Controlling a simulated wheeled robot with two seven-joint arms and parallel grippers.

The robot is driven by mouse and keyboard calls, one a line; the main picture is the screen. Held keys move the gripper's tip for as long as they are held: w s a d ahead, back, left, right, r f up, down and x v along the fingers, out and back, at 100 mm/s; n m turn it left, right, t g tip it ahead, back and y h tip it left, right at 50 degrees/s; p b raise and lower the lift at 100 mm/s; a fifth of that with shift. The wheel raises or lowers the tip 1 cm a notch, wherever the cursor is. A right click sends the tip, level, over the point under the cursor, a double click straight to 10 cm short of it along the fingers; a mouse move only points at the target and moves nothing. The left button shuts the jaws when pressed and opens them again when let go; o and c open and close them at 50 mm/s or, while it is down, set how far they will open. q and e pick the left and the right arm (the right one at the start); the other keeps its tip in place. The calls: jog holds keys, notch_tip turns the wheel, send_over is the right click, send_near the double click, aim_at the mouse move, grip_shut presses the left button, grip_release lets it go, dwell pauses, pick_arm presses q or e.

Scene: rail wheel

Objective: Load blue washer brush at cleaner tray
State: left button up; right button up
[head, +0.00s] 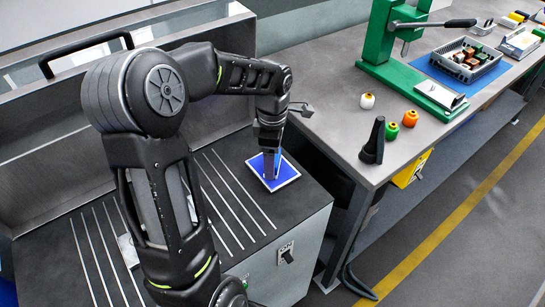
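My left arm reaches over the cleaner's dark ribbed top (215,195). Its gripper (270,162) points down over a blue square pad with a white border (287,175) at the right of that top. Some blue shows beside the fingers; I cannot tell whether it is a blue washer brush or the pad behind. The gap between the fingers is not clear, so I cannot see whether they hold anything. The fingertips look at or just above the pad. A small pale object (128,248) lies on the ribbed top, partly hidden by my arm. My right gripper is not in view.
The cleaner has a raised metal lid with a black handle (88,46) and a front switch (286,254). A grey bench (340,125) to the right carries a green press (385,50), small coloured bottles (391,131), a black stand (373,142) and a grey parts basket (467,62).

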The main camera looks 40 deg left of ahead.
pick_arm(q)
jog(key=shift+s+f, duration=0.1)
dwell(0.3)
jog(key=shift+r+p, duration=2.3)
jog(key=shift+r, duration=1.3)
